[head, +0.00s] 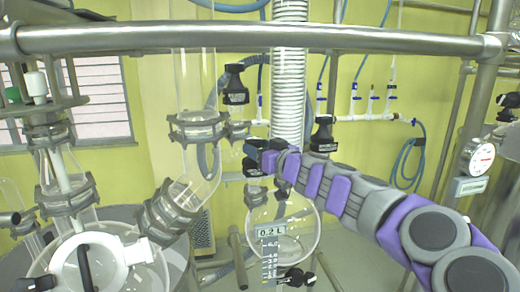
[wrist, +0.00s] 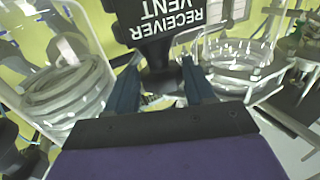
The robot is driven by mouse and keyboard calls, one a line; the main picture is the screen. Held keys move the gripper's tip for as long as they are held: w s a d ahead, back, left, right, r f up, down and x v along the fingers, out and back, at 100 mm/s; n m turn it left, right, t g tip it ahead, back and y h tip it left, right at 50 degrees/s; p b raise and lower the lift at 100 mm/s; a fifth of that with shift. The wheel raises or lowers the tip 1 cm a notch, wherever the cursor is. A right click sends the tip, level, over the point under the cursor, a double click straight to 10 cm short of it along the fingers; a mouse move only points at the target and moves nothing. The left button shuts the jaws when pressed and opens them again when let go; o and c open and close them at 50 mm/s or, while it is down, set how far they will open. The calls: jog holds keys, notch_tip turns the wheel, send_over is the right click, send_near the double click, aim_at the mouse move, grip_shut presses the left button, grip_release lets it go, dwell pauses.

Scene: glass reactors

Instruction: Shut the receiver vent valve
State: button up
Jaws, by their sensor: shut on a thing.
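The receiver vent valve shows in the wrist view as a black handle (wrist: 160,22) with white lettering "RECEIVER VENT", upside down in the picture. My gripper (wrist: 163,88) has one finger on each side of the narrower black part below the lettering and is shut on it. In the head view my gripper (head: 266,158) reaches in from the right, above the round glass receiver (head: 300,240). The valve is mostly hidden there by my gripper, so its turn angle cannot be told. The receiver carries a "0.2 L" display.
Another black valve (head: 323,135) stands just right of my gripper, and one more (head: 235,85) is up to the left. A white corrugated hose (head: 290,75) hangs behind. A steel rail (head: 250,37) crosses the top. Glass columns stand at the left.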

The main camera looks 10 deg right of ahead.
jog(key=shift+c, duration=1.2)
jog(key=shift+h+b, duration=0.3)
